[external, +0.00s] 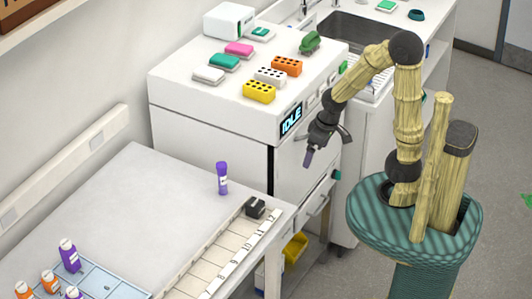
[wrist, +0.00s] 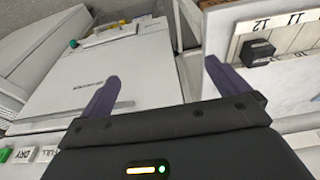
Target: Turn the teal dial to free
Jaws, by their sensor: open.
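My gripper (external: 309,157) hangs from the bent arm in front of the white cabinet, near its corner under the IDLE display. In the wrist view its two dark purple fingers (wrist: 162,72) are spread apart with nothing between them. A small teal-green knob-like part (external: 337,174) sits low on the cabinet front, right of and below the gripper and apart from it. A small teal spot also shows in the wrist view (wrist: 74,44), near the upper edge of a white panel. I cannot tell its setting or read any "free" mark.
The white cabinet top (external: 190,110) holds several coloured racks and a white device. A grey table (external: 140,200) at left has a purple-capped tube (external: 222,178) and a numbered track with a black block (external: 255,207). A sink (external: 340,32) is behind. Grey floor lies open at right.

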